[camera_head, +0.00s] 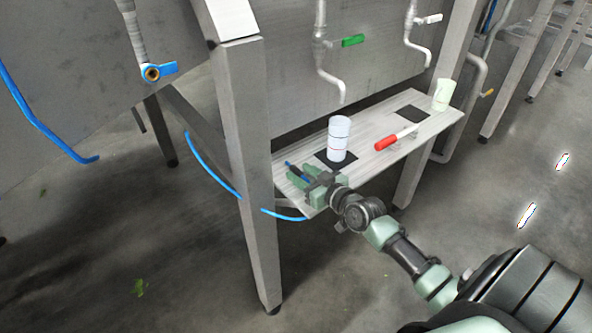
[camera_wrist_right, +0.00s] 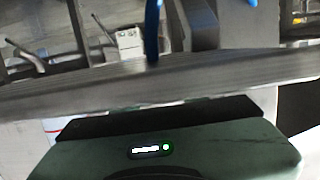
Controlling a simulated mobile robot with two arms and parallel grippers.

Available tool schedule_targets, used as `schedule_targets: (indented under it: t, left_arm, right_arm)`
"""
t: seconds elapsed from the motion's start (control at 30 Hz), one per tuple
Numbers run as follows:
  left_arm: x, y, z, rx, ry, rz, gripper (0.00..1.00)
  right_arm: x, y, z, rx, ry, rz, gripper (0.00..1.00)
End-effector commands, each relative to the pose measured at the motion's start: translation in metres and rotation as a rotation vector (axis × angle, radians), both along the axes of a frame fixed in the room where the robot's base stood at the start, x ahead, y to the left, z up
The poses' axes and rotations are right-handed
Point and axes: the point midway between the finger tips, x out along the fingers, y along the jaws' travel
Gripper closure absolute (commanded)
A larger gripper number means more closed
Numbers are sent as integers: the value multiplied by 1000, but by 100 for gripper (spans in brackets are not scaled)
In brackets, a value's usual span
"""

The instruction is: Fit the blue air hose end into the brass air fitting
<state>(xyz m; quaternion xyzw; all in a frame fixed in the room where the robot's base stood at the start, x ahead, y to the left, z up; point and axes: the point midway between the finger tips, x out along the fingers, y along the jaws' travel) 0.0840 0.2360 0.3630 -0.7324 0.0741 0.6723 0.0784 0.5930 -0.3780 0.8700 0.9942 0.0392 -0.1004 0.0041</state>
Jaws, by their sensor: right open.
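The brass air fitting (camera_head: 152,73) sits on the basin's side at upper left, beside a blue lever. A blue air hose (camera_head: 213,172) hangs below, passes behind a steel leg and shows again beneath the shelf. A short blue piece (camera_head: 289,165) shows at my right gripper (camera_head: 297,174); I cannot tell whether it is the hose end. My right gripper is open at the shelf's near left end. A blue strand (camera_wrist_right: 152,28) stands upright ahead of it in the right wrist view. My left gripper is not in view.
The shelf (camera_head: 375,157) carries a white cup (camera_head: 338,139) on a dark square, a red-handled tool (camera_head: 386,143) and a pale cup (camera_head: 443,95). A steel leg (camera_head: 252,170) stands left of my gripper. Another blue hose (camera_head: 45,128) hangs at far left.

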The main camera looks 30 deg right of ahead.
Motion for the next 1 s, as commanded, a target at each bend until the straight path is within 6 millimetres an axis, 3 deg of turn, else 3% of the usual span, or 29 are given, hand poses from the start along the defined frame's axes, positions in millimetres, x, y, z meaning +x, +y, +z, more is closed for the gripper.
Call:
schedule_targets:
  t: [0.27, 0.4, 0.43, 0.77, 1.0]
  left_arm:
    - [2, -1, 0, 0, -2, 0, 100]
    - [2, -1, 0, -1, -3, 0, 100]
    - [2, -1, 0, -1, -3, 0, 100]
    - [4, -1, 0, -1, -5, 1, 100]
    - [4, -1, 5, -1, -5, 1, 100]
  right_arm:
    - [3, 0, -1, 0, 0, 0, 58]
    - [3, 0, -1, 0, 0, 0, 97]
    - [3, 0, -1, 0, 0, 0, 100]
    - [3, 0, 0, 0, 0, 0, 100]
    - [3, 1, 21, 1, -3, 1, 100]
